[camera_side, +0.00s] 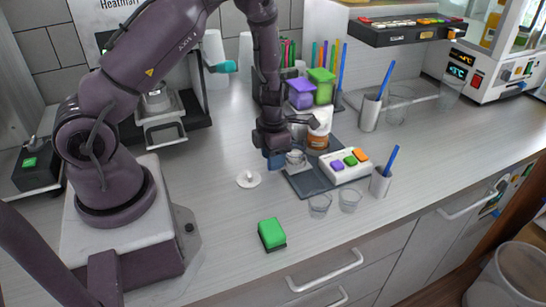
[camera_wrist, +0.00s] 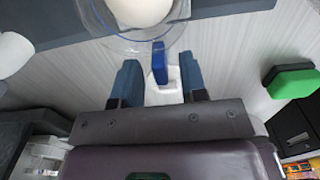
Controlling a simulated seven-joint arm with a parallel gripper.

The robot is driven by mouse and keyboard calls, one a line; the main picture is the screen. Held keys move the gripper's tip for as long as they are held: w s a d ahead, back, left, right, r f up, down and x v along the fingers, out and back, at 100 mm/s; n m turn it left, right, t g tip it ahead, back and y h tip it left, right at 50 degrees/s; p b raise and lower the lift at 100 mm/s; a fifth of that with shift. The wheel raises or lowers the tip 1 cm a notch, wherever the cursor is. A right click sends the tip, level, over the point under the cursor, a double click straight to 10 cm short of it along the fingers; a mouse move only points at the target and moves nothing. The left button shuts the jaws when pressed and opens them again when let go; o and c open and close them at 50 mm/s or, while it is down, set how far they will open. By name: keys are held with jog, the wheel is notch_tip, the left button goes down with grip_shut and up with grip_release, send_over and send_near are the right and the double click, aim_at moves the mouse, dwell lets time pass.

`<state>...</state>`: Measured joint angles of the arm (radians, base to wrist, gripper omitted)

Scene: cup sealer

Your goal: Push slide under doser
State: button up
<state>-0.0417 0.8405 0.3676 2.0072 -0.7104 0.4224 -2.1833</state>
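My gripper (camera_side: 276,160) is low over the counter at the left edge of the dark machine base (camera_side: 309,184). In the wrist view my gripper (camera_wrist: 159,72) is open, with two blue fingers apart. A blue upright tab (camera_wrist: 159,62), which looks like the slide's handle, stands between the fingertips with gaps on both sides. Just beyond it is a clear round cup or holder (camera_wrist: 103,22) with something white and round inside; the cup (camera_side: 295,158) also shows in the side view. The likely doser, a white and orange container (camera_side: 318,138), stands behind and right of it.
A white panel (camera_side: 338,172) with purple, green and orange buttons sits on the base's right. Clear cups (camera_side: 320,204) stand in front. Purple (camera_side: 300,94) and green (camera_side: 321,84) containers stand behind.

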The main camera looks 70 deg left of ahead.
jog(key=shift+f, duration=0.25)
grip_shut()
jog(key=a, duration=0.9)
grip_release()
